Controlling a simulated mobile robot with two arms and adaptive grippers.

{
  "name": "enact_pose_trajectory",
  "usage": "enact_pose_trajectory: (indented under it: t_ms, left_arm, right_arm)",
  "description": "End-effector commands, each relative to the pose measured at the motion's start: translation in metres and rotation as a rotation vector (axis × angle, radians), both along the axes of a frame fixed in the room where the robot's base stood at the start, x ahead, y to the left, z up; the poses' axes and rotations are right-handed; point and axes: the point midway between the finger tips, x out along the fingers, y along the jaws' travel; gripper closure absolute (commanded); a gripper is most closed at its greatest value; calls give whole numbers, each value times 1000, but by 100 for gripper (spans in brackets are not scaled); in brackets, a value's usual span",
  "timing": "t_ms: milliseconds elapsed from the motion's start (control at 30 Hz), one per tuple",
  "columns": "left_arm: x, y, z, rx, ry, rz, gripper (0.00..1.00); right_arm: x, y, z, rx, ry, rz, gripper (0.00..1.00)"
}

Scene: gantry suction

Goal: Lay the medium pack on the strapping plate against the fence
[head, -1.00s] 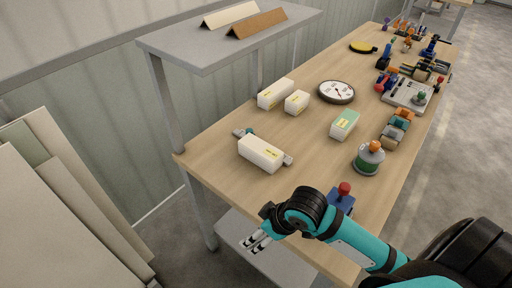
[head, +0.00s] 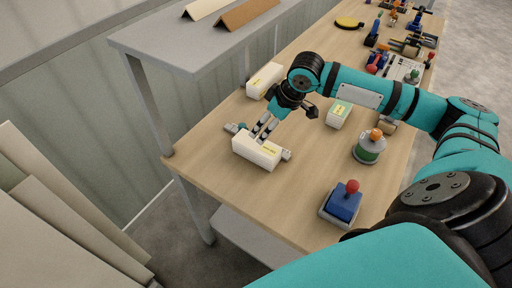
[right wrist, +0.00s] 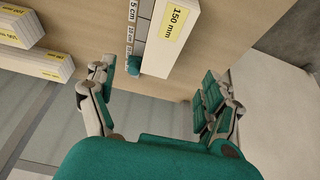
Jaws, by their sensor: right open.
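The white pack labelled 150 mm (head: 256,152) lies on the wooden table near its front left edge; it also shows in the right wrist view (right wrist: 172,38). It lies along a grey strip with scale marks (right wrist: 142,25) and a small teal block (right wrist: 133,65). My right gripper (head: 264,134) is open, its fingers pointing down over the pack in the head view. In the right wrist view the fingers (right wrist: 158,72) are spread wide, with the pack's near end between and beyond them. I cannot identify the strapping plate or fence for certain. My left gripper is not in view.
Another white pack (head: 265,80) stands behind, and a green-topped pack (head: 339,115) lies to the right. A round green-and-grey device (head: 369,147) and a blue box with red knob (head: 343,204) stand on the right. A grey shelf (head: 185,55) rises at the back left.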

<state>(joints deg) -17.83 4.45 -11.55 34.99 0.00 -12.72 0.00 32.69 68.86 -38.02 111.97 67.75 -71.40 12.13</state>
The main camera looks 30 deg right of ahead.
Motion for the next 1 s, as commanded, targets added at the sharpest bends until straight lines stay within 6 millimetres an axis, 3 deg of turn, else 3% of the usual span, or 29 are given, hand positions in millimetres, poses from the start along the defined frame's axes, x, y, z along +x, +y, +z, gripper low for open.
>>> enact_pose_trajectory:
  t_ms: [233, 467, 800, 1000]
  left_arm:
    - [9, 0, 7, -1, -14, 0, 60]
    - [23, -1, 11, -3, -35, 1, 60]
    - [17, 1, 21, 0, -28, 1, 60]
    - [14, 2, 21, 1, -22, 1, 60]
  right_arm:
    - [16, 8, -43, 2, 1, -1, 15]
    - [21, 10, -58, 1, 0, 1, 15]
    - [31, 17, -101, 0, 0, 0, 15]
    - [32, 17, -106, -2, -1, 1, 15]
